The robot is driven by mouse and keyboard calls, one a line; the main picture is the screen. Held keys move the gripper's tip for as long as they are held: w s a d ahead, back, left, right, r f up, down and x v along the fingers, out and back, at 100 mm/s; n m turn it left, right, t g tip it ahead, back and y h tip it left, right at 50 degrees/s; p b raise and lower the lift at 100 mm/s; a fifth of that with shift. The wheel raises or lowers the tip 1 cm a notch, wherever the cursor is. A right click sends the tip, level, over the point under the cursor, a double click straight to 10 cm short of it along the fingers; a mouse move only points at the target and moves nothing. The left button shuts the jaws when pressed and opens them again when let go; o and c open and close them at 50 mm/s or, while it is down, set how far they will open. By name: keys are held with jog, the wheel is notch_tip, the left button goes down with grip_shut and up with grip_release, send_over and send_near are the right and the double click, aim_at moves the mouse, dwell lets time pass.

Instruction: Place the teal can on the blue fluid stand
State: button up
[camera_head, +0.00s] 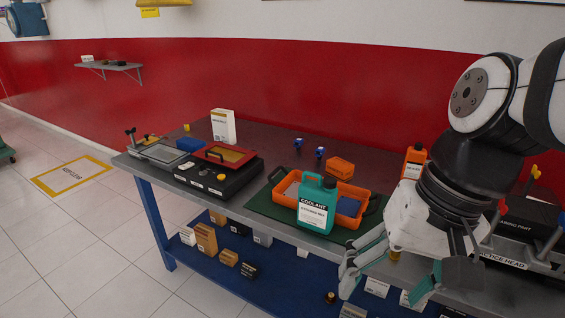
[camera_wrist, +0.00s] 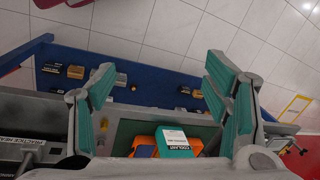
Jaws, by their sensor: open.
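The teal can (camera_head: 316,210), labelled COOLANT, stands upright at the front edge of the bench, in front of an orange tray. It also shows in the wrist view (camera_wrist: 173,131), low in the picture between my fingers. My gripper (camera_head: 386,277) is open and empty, to the right of the can and apart from it, near the bench's front edge. Its two teal-padded fingers are spread wide in the wrist view (camera_wrist: 162,88). I cannot tell which thing is the blue fluid stand.
The orange tray (camera_head: 282,199) holds a blue block (camera_head: 348,206) and lies on a green mat (camera_head: 259,205). A black case (camera_head: 213,180) stands left on the bench. An orange bottle (camera_head: 413,163) stands behind my arm. The blue lower shelf (camera_head: 285,275) holds several small boxes.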

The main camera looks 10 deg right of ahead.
jog(key=w+a+f+m+g+y, duration=0.1)
jog(key=w+a+f+m+y, duration=0.15)
jog(key=w+m+y, duration=0.4)
jog(key=m+t+y+b, duration=0.3)
jog(key=m+t+y, duration=0.3)
jog(key=m+t, duration=0.7)
send_near(318, 185)
jog(key=w+a+m+g, duration=0.1)
jog(key=w+a, duration=0.2)
jog(key=w+a+m+g, duration=0.1)
jog(key=w+a, duration=0.3)
jog(key=shift+a+f+h, duration=0.1)
jog(key=shift+a+h, duration=0.1)
jog(key=shift+h, duration=0.05)
jog(key=shift+s, duration=0.1)
grip_shut()
